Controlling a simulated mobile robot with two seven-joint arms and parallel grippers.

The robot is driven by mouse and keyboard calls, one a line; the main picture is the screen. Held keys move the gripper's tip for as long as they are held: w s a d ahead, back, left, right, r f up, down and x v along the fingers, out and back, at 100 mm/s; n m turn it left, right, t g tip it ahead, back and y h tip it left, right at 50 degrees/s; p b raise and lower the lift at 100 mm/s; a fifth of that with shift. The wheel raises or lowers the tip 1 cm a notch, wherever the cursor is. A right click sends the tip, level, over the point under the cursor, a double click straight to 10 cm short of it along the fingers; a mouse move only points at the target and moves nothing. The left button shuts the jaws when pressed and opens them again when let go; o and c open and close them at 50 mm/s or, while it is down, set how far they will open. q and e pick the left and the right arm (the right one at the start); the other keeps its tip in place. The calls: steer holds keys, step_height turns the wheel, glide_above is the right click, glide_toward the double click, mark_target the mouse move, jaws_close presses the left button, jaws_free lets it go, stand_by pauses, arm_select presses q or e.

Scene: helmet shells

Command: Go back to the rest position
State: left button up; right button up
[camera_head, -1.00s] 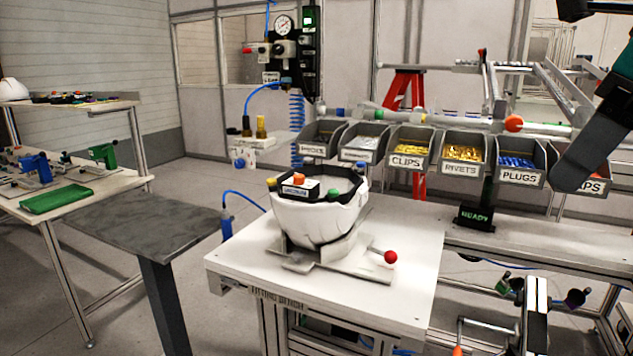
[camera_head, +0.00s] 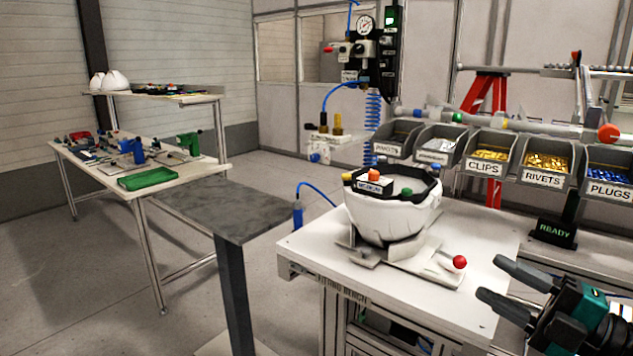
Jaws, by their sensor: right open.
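My right gripper (camera_head: 488,278) comes in at the lower right. Its two dark fingers are spread apart, pointing left, with nothing between them. It is over or in front of the right part of the white fitting bench (camera_head: 480,252); which one I cannot tell. A white helmet shell (camera_head: 393,217) sits upside down in a light grey holder on this bench, left of the gripper and apart from it. A dark labelled box with an orange knob (camera_head: 374,175) shows at the shell's rim. My left gripper is out of view.
A holder lever with a red ball (camera_head: 459,262) sticks out near my right gripper. Labelled bins of clips (camera_head: 484,168), rivets and plugs line the back right. A dark grey table (camera_head: 235,208) and a workbench with a green tray (camera_head: 146,179) stand left. Open floor lies between.

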step_height(320, 180, down, 11)
steer(key=m+t+h, duration=0.4)
steer(key=m+h, duration=0.2)
steer(key=m, duration=0.4)
steer(key=s+a+f+m+g+h, duration=0.2)
steer(key=s+a+f+m, duration=0.1)
steer(key=f, duration=0.4)
steer(key=s+a+f+m+g+h, duration=0.2)
steer(key=s+f+m, duration=0.3)
steer(key=f, duration=0.3)
steer(key=s+a+f+m+g+h, duration=0.2)
steer(key=s+a+f+m+g, duration=0.1)
steer(key=f, duration=0.4)
steer(key=s+a+m, duration=0.1)
steer(key=s, duration=0.1)
steer(key=shift+s+a+f, duration=0.25)
steer(key=shift+s+f, duration=0.05)
